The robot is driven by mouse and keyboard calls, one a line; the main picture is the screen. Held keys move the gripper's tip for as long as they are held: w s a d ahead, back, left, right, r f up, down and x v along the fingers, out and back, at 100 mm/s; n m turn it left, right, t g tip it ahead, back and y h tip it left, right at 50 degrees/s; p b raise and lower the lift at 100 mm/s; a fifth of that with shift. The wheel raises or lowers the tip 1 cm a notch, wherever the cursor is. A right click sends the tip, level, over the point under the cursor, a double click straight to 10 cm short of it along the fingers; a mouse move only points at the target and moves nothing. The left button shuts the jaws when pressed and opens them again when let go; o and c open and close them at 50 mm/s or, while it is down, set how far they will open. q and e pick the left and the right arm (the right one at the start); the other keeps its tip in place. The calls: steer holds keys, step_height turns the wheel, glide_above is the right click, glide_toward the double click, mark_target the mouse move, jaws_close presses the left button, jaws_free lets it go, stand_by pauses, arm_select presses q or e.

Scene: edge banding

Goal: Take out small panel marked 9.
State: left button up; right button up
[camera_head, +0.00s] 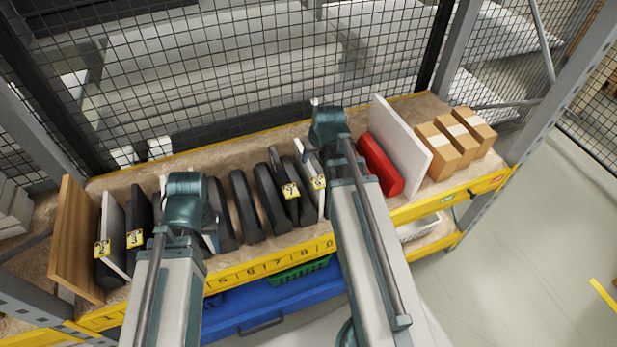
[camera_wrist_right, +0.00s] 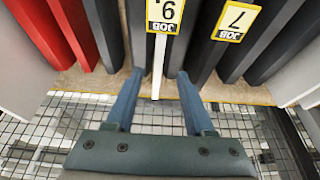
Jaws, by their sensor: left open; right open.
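The small panel marked 9 is a thin white board (camera_head: 308,170) standing upright on the shelf, its yellow label facing the front. In the right wrist view its narrow white edge (camera_wrist_right: 158,68) shows below its label. My right gripper (camera_wrist_right: 159,76) is open, its blue fingers apart on either side of that edge, holding nothing. In the head view the right wrist (camera_head: 328,125) is above and beside the panel, and its fingers are hidden. My left gripper (camera_head: 187,190) is over the shelf's left part; its fingers are mostly hidden.
A dark panel marked 7 (camera_wrist_right: 238,22) stands close beside the panel marked 9. A red piece (camera_head: 380,165), a large white board (camera_head: 402,145) and cardboard boxes (camera_head: 468,130) stand to the right. Several dark pieces (camera_head: 245,208) fill the middle. Wire mesh (camera_head: 240,75) closes the back.

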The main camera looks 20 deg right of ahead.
mark_target(310, 165)
steer(key=shift+w+d, duration=0.1)
steer(key=shift+d, duration=0.15)
steer(key=b+x, duration=0.7)
steer(key=x, duration=0.1)
steer(key=shift+w+f+b, duration=0.2)
steer(key=shift+f+b, duration=0.05)
steer(key=shift+b, duration=0.25)
steer(key=b+x, duration=0.4)
steer(key=x, duration=0.1)
steer(key=shift+w+a+f+b, duration=0.1)
steer(key=shift+w+b, duration=0.1)
steer(key=shift+b, duration=0.2)
jaws_close()
stand_by(0.7)
